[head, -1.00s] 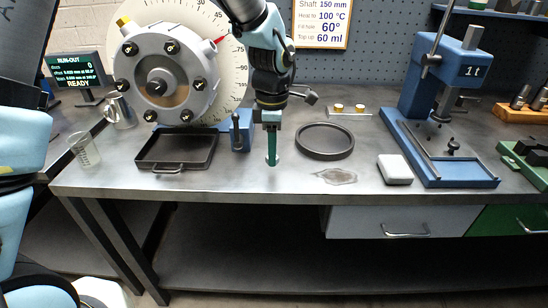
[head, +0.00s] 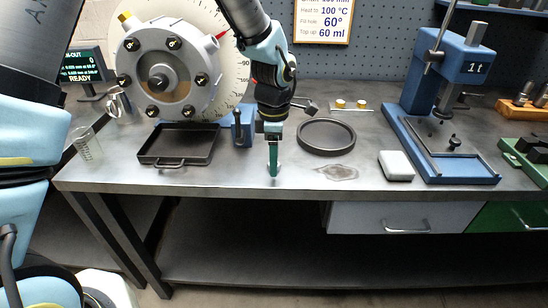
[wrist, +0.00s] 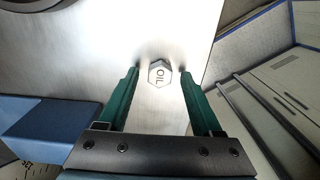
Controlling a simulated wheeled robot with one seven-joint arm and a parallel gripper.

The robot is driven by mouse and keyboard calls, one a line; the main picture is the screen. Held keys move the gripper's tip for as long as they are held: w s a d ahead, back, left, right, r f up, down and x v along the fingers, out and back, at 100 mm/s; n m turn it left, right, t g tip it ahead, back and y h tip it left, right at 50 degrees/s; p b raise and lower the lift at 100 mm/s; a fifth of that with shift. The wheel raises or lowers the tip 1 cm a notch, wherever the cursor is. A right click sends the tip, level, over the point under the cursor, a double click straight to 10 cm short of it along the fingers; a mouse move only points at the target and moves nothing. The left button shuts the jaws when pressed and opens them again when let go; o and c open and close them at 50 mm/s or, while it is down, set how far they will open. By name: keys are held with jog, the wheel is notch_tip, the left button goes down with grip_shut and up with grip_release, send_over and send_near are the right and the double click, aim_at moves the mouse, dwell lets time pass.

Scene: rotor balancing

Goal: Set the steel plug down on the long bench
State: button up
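The steel plug is a small bright hex head marked OIL (wrist: 160,74). In the wrist view it lies between the tips of my two green fingers, face toward the camera, with a narrow gap on each side. My gripper (wrist: 161,78) is open around it. In the head view my gripper (head: 273,172) points straight down at the front part of the long bench (head: 230,185), fingertips at or just above the steel top. The plug is too small to make out there. It appears to rest on the bench top.
A black tray (head: 160,162) and a blue block (head: 226,133) stand left of my gripper. A black round dish (head: 326,150), a stain (head: 338,172), a white block (head: 396,178) and a blue press (head: 430,110) are to the right. The bench front edge is close.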

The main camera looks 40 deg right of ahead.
notch_tip(320, 180, up, 12)
jog(key=b, duration=0.1)
jog(key=shift+r+b, duration=0.2)
jog(key=shift+b, duration=0.2)
dwell(0.6)
